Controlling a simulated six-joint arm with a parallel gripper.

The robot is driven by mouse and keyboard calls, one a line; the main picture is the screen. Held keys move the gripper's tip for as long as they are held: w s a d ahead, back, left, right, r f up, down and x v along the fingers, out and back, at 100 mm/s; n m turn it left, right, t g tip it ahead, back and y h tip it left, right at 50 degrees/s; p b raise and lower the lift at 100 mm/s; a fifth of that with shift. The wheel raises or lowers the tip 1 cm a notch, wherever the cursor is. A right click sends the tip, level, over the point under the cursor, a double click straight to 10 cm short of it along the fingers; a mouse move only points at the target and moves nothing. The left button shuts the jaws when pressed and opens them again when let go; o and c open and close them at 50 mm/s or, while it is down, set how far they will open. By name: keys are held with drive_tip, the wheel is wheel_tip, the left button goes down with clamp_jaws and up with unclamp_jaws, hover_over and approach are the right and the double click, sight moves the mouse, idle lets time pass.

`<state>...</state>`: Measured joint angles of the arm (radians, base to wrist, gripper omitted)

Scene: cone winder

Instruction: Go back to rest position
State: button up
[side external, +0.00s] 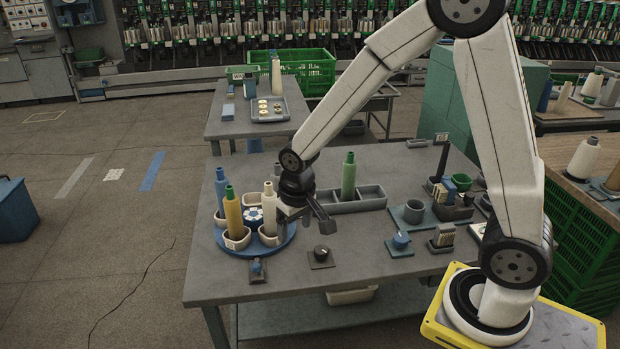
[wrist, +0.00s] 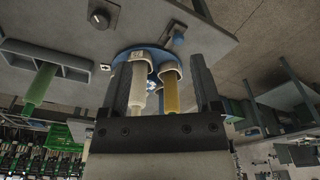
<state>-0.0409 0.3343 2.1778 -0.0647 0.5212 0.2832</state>
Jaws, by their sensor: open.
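My gripper (side external: 318,217) is over the grey work table (side external: 330,270), just right of a round blue carousel (side external: 262,249). In the wrist view my gripper (wrist: 165,85) shows two dark fingers spread apart. The carousel holds several upright yarn tubes in pale cups: a yellow tube (side external: 233,212), a cream tube (side external: 269,207) and a blue tube (side external: 221,190). In the wrist view the yellow tube (wrist: 171,92) and a cream tube (wrist: 138,88) show between the fingers, beyond them. No tube appears held. Part of the carousel's right side is hidden by my gripper.
A green tube (side external: 348,177) stands in a grey compartment tray (side external: 372,198) behind my gripper. A second table (side external: 225,122) stands at the back left.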

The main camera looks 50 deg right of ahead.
drive_tip(key=s+d+r+n+t, duration=0.1)
drive_tip(key=s+r+n, duration=0.1)
drive_tip(key=s, duration=0.7)
drive_tip(key=shift+s, duration=0.2)
